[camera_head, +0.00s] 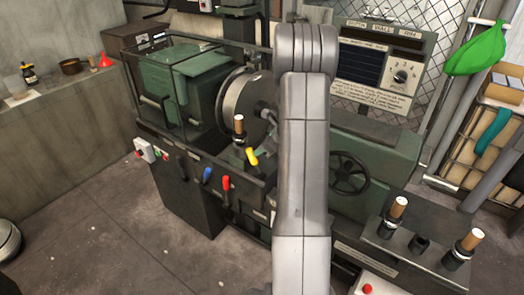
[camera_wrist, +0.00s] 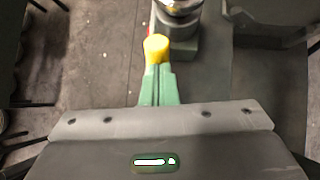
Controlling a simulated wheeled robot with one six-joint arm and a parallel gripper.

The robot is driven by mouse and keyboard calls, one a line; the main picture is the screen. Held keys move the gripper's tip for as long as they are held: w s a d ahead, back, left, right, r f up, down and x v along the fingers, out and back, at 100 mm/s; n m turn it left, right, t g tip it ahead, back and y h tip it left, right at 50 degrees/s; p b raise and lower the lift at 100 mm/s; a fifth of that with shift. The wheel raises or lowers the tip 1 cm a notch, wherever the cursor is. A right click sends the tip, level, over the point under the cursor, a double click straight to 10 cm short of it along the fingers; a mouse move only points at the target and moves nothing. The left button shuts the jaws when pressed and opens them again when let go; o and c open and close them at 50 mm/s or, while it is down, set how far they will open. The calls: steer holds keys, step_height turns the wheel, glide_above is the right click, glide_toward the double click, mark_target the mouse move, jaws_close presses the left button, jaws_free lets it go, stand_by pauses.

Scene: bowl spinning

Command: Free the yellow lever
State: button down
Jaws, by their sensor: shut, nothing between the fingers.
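The yellow lever (camera_head: 252,157) stands on the machine's front, next to a wooden-topped pin (camera_head: 239,125). In the wrist view, a round yellow knob, which looks like the yellow lever's end (camera_wrist: 157,47), is right at the tips of my gripper (camera_wrist: 158,70). The green fingers are together with nothing between them. I cannot tell whether they touch the knob. A metal post (camera_wrist: 176,12) shows just beyond the knob. In the head view my arm hides my gripper.
A blue lever (camera_head: 207,175) and a red lever (camera_head: 226,183) stand nearby. A handwheel (camera_head: 349,173) is right of my arm. Two wooden-topped pins (camera_head: 398,206) (camera_head: 470,239) stand at the lower right, with an empty-looking socket (camera_head: 420,242) between them. The floor at left (camera_head: 95,225) is clear.

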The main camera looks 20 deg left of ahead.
steer(key=shift+w+a+r, duration=0.1)
steer(key=shift+a, duration=0.05)
steer(key=w+r+v, duration=0.1)
steer(key=v, duration=1.2)
steer(key=shift+s+a, duration=0.2)
steer(key=shift+a, duration=0.2)
steer(key=shift+a+f, duration=0.1)
steer(key=shift+f, duration=0.05)
steer(key=s+d+f+x, duration=0.1)
steer(key=x, duration=1.1)
steer(key=shift+w+a+f, duration=0.2)
steer(key=shift+f, duration=0.15)
steer(key=shift+r, duration=0.15)
